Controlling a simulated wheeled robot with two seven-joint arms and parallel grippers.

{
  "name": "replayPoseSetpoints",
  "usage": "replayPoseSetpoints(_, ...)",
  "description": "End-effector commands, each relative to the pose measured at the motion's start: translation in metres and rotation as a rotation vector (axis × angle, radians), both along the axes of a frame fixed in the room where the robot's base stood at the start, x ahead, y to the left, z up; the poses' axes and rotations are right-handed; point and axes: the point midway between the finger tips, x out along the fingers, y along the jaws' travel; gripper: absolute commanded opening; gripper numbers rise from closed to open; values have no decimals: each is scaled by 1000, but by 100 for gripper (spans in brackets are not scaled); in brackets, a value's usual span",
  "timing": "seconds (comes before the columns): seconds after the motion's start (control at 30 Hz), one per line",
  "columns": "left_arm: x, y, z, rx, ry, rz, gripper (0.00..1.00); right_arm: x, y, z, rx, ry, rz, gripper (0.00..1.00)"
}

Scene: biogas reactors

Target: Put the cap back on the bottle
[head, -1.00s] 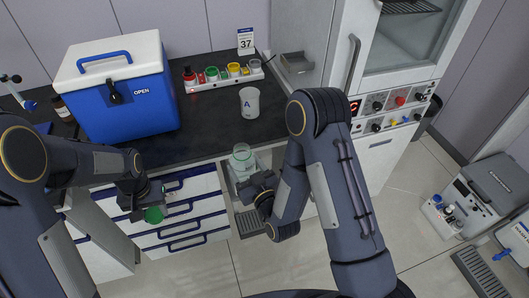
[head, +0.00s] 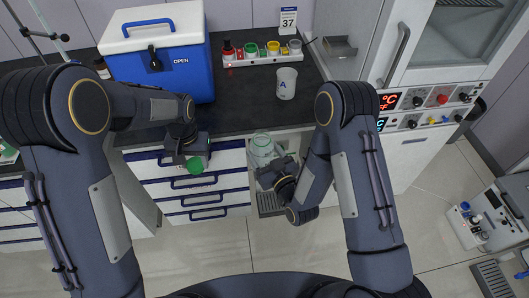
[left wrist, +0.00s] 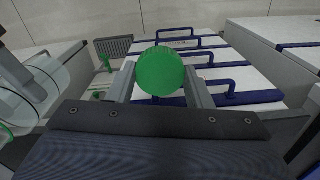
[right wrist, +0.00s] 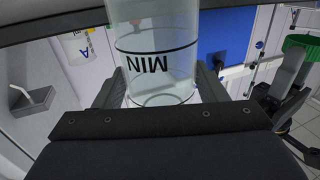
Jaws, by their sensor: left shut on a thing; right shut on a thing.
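The green cap (head: 195,165) is held by my left gripper (head: 190,156), which is shut on it. In the left wrist view the round cap (left wrist: 161,71) sits between the two fingers. The clear bottle (head: 262,148) is open-topped and held by my right gripper (head: 271,169), which is shut around its side. In the right wrist view the bottle (right wrist: 158,65) stands between the fingers and shows a MIN mark. The cap is left of the bottle and apart from it. The bottle also shows at the left of the left wrist view (left wrist: 30,90).
The dark bench (head: 240,100) carries a blue cooler box (head: 170,60), a rack of coloured-lid bottles (head: 262,57) and a white beaker (head: 286,83). Drawers with blue handles (head: 200,198) lie below the left gripper. A cabinet (head: 375,50) stands at right.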

Motion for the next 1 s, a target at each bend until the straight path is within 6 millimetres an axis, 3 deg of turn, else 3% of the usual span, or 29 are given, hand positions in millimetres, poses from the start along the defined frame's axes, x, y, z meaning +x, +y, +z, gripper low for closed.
replayPoseSetpoints(0.2, 34, -71, 46, 3, -9, -144, 25, 1, 0, 2, 2, -6, 0, 22)
replayPoseSetpoints(0.5, 45, -159, 109, 0, -6, -305, 25, 1, 0, 2, 3, -6, 0, 22)
replayPoseSetpoints(0.7, 41, -189, 132, -1, 0, -360, 25, 1, 0, 2, 3, -6, 0, 22)
replayPoseSetpoints(1.0, 39, -196, 138, -2, 2, -373, 25, 1, 0, 2, 3, -6, 0, 22)
